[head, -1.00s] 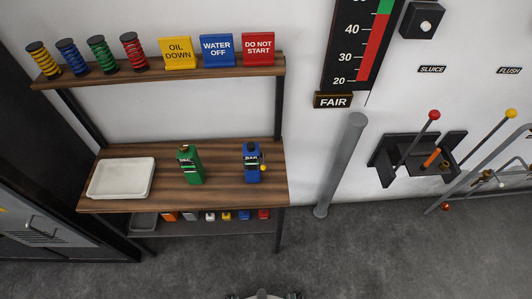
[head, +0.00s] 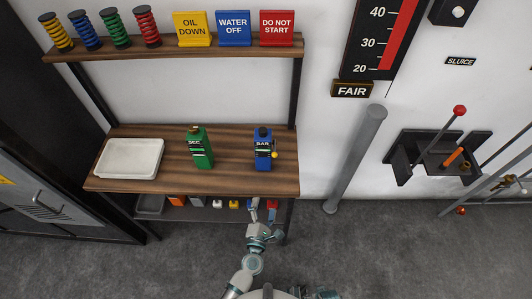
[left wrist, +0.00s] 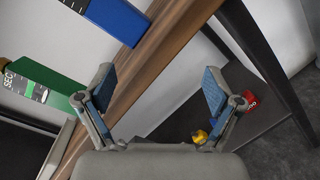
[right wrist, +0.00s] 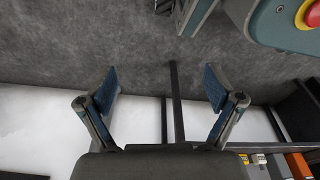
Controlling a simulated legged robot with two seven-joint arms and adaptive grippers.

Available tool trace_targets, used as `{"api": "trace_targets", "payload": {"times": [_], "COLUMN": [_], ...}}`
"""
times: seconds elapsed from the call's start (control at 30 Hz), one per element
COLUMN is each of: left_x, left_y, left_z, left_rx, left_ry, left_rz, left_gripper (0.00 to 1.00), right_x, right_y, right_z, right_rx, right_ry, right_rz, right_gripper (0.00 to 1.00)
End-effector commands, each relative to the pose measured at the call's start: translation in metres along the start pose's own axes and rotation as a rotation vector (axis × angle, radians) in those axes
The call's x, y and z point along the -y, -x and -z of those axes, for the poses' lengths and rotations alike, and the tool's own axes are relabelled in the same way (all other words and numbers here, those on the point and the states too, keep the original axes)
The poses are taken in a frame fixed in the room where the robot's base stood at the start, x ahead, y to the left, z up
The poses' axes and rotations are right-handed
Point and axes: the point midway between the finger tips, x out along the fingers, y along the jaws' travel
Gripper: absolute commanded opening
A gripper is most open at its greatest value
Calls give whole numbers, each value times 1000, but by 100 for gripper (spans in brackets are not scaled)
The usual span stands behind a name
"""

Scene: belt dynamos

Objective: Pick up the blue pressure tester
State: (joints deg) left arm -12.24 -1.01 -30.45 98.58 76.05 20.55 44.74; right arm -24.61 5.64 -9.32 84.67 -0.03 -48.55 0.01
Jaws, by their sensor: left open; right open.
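The blue pressure tester (head: 263,150), marked BAR with a yellow knob on its side, stands upright on the wooden bench top right of a green tester (head: 199,148) marked SEC. My left gripper (head: 263,212) is open and empty in front of the bench's front edge, below the blue tester in the head view. In the left wrist view the blue tester (left wrist: 118,18) shows partly at the top, beyond the open fingers (left wrist: 160,90); the green tester (left wrist: 45,85) is at the left. My right gripper (right wrist: 160,90) is open and empty, seen in the right wrist view.
A white tray (head: 129,158) lies on the bench top (head: 232,170) at left. A shelf above (head: 170,50) holds coloured coils and three signs. A lower shelf holds small coloured items. A grey pipe (head: 355,160) stands right of the bench. The bench top around the testers is clear.

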Motion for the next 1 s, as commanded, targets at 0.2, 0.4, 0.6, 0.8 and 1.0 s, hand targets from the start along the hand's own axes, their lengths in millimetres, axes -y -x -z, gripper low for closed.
{"api": "trace_targets", "payload": {"times": [0.2, 0.4, 0.6, 0.8, 1.0], "left_x": [-74, -86, -91, -96, -98], "left_y": [-2, -12, -57, -100, -119], "left_z": [-49, -60, -56, -50, -46], "left_rx": [-39, -50, -49, -50, -51], "left_ry": [745, 913, 908, 906, 908], "left_rz": [-154, -163, -163, -162, -162], "left_gripper": [92, 92, 92, 92, 92], "right_x": [1, -1, -1, -1, -1], "right_y": [24, 30, 26, 27, 29], "right_z": [22, 26, 23, 24, 26], "right_rx": [-12, -15, -12, -14, -16], "right_ry": [-4, -5, -4, -4, -5], "right_rz": [-3, -1, 0, -1, -1], "right_gripper": [91, 91, 91, 91, 91]}}
